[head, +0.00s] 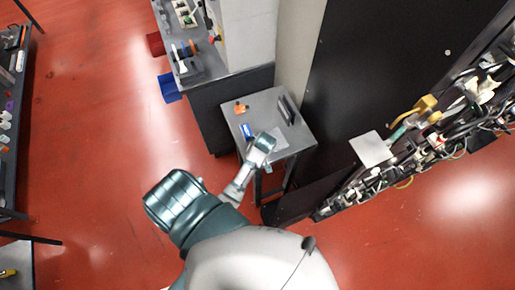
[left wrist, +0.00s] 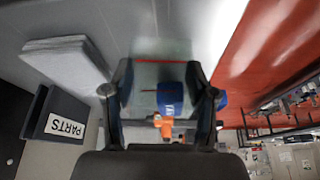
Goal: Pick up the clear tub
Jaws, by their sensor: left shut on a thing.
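The clear tub (left wrist: 163,72) shows in the left wrist view as a see-through shape with a red line across it. My left gripper (left wrist: 161,98) has one finger on each side of it and is shut on it. In the head view my left gripper (head: 266,142) is over the small grey table (head: 308,140), at its near side. The tub is too small to make out clearly there. My right gripper is not in view.
A blue item (head: 247,131) and an orange item (head: 241,107) lie on the table. A dark bin (left wrist: 62,127) labelled PARTS stands near a grey slab (left wrist: 65,64). A dark cabinet panel (head: 370,65) and tangled cables (head: 440,130) rise at the right. Red floor is open at left.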

